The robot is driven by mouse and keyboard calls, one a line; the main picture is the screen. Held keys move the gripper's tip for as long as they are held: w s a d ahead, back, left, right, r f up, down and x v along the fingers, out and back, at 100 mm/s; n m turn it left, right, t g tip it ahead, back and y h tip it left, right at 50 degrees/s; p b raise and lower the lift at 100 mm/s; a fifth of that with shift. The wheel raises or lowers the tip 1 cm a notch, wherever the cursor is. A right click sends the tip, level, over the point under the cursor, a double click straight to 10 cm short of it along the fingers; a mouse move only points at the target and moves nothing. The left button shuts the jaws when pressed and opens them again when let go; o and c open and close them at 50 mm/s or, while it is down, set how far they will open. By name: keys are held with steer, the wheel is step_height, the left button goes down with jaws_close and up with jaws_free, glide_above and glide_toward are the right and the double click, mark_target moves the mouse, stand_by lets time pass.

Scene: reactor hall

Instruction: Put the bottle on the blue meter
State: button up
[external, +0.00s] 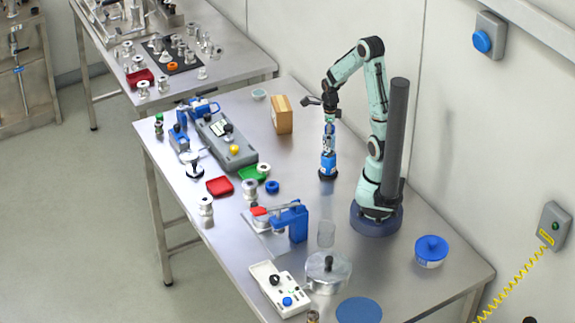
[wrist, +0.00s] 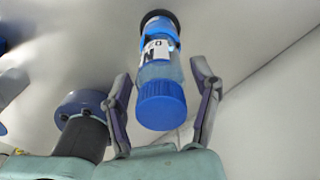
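A clear bottle with a ribbed blue cap (wrist: 160,104) and a white label stands upright in the wrist view. It also shows in the external view (external: 328,128), below my gripper. A blue body with a black round base (external: 328,163) is directly beneath it and looks like the blue meter. I cannot tell clearly where the bottle ends and this body begins. My gripper (external: 322,107) is above, with its fingers spread. In the wrist view my gripper's fingers (wrist: 163,100) are on both sides of the cap, with gaps visible, holding nothing.
A wooden block (external: 282,115) stands left of the bottle. A grey console (external: 226,142), red tray (external: 219,186) and blue clamp device (external: 291,221) are further left and front. A dark post (external: 397,130) rises beside my arm. Bare table surrounds the black base.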

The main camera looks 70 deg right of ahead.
step_height(320, 180, up, 12)
steer(key=shift+r, duration=0.15)
steer(key=s+a+n, duration=0.3)
steer(key=a+n, duration=0.7)
steer(key=n, duration=0.7)
steer(key=s+a+n, duration=0.4)
steer(key=a+n, duration=0.6)
steer(key=n, duration=0.8)
steer(key=shift+s+f+y, duration=0.25)
steer(key=shift+f+y, duration=0.15)
steer(key=shift+f, duration=0.05)
steer(key=shift+d, duration=0.1)
